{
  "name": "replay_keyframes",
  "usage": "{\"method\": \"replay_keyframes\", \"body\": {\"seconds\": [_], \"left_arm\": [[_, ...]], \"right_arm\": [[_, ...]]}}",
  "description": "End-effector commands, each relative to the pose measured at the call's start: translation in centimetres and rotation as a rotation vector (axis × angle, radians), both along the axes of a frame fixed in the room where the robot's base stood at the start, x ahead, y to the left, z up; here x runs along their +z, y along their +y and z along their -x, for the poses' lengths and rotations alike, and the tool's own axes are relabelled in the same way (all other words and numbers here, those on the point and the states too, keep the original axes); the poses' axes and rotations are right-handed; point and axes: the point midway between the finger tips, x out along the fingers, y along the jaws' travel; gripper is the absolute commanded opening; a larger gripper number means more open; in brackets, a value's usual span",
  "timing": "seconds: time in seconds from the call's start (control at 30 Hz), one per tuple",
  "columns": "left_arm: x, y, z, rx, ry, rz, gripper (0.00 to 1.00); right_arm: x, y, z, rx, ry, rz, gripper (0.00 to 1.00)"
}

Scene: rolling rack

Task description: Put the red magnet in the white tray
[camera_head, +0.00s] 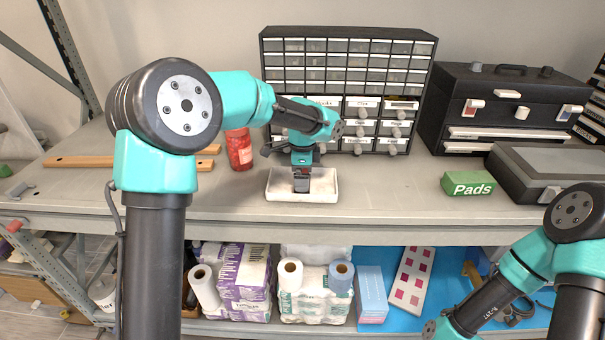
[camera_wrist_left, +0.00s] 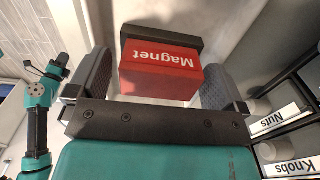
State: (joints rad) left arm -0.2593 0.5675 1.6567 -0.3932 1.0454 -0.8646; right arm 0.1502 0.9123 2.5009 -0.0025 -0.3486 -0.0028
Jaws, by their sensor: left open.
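The white tray (camera_head: 331,188) sits on the upper shelf in front of the drawer cabinet. My left gripper (camera_head: 301,184) points down into the tray. In the left wrist view the red magnet (camera_wrist_left: 158,75), a red block with a black end and the word "Magnet", lies between the two fingers. The fingers are open, with a gap on each side of the magnet. A pale surface shows around it. In the head view the gripper mostly hides the magnet. My right arm shows at the lower right of the head view, but its gripper is out of the frame.
The small-drawer cabinet (camera_head: 347,75) stands close behind the tray. A red jar (camera_head: 239,150) stands to the left. The shelf between tray and Pads box is clear.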

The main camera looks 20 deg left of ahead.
Motion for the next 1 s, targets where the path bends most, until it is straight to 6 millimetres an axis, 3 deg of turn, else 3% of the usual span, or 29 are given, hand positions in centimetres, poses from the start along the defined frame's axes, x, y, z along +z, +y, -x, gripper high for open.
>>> {"method": "replay_keyframes", "body": {"seconds": [0.27,0.8,1.0], "left_arm": [[1.2,0.0,-0.1,0.001,-0.003,0.001,0.97],[10.4,0.0,-0.1,0.000,-0.003,0.000,0.97],[12.1,0.0,0.0,-0.001,-0.001,0.000,0.97]], "right_arm": [[0.0,0.0,0.0,0.000,0.000,0.000,0.00],[0.0,0.0,0.0,0.000,0.000,0.000,0.00],[0.0,0.0,0.0,0.000,0.000,0.000,0.00]]}}
